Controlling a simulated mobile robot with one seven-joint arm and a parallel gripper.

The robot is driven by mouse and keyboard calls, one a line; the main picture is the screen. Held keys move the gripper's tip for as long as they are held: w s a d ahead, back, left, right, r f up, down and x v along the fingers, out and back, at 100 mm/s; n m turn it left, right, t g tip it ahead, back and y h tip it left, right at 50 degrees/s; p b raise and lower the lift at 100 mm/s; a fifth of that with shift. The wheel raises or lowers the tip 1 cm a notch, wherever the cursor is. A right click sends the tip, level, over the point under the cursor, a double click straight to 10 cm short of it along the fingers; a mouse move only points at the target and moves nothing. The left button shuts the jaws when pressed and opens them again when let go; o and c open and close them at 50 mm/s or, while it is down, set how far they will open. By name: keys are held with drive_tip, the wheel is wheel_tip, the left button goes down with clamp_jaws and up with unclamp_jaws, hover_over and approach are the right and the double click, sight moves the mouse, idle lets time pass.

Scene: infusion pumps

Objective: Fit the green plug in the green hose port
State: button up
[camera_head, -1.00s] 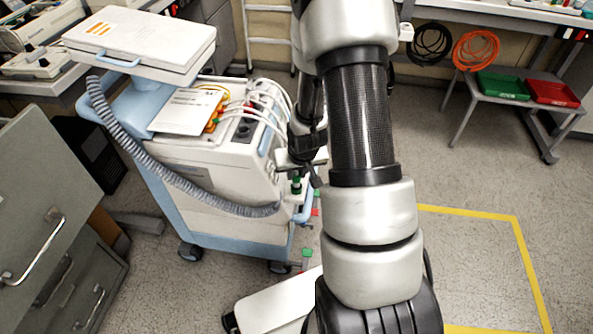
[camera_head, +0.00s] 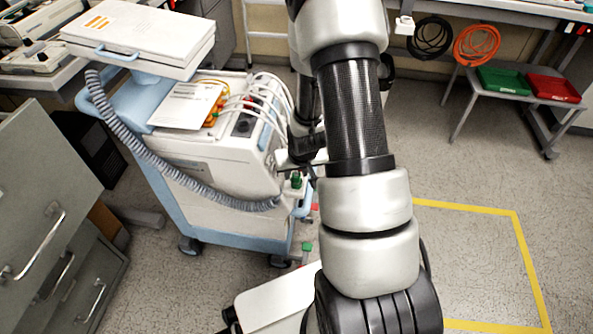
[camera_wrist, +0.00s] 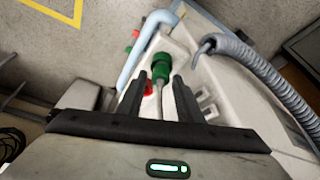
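A green cylindrical plug (camera_wrist: 162,66) shows in the wrist view at the cart's pale side panel, with a grey hose (camera_wrist: 158,102) running from it back between my fingers. In the head view the green plug (camera_head: 296,181) stands at the cart's right corner. My gripper (camera_wrist: 162,80) is open; its two dark fingers stand apart on either side of the hose, with gaps visible. The plug lies just beyond the fingertips. A red part (camera_wrist: 148,88) shows beside the left finger. I cannot make out the green port separately, nor how deeply the plug sits.
The white and blue cart (camera_head: 215,165) carries a grey corrugated hose (camera_head: 170,180) and several white cables (camera_head: 268,95). A pale blue rail (camera_wrist: 145,45) runs close to the plug. Grey drawers (camera_head: 50,230) stand at left.

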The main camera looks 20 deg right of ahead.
drive_tip(key=shift+o, duration=0.7)
drive_tip(key=shift+r, duration=0.1)
drive_tip(key=w+a+r+p+v, duration=0.1)
drive_tip(key=p+v, duration=0.2)
drive_tip(key=v, duration=1)
drive_tip(key=w+p+v, duration=0.2)
drive_tip(key=p+v, duration=0.1)
drive_tip(key=v, duration=1)
drive_tip(key=s+a+r+n+t, duration=0.1)
drive_tip(key=s+a+r, duration=0.3)
drive_tip(key=s+r, duration=0.3)
drive_tip(key=s+a+r+n, duration=0.1)
drive_tip(key=s+a+r, duration=0.4)
drive_tip(key=r, duration=0.4)
wheel_tip(320, 180, up, 23)
drive_tip(key=s+p, duration=0.1)
drive_tip(key=p, duration=2.1)
drive_tip(key=shift+d+f+y, duration=0.2)
drive_tip(key=shift+d+y, duration=0.15)
drive_tip(key=shift+y, duration=0.05)
drive_tip(key=shift+s, duration=0.1)
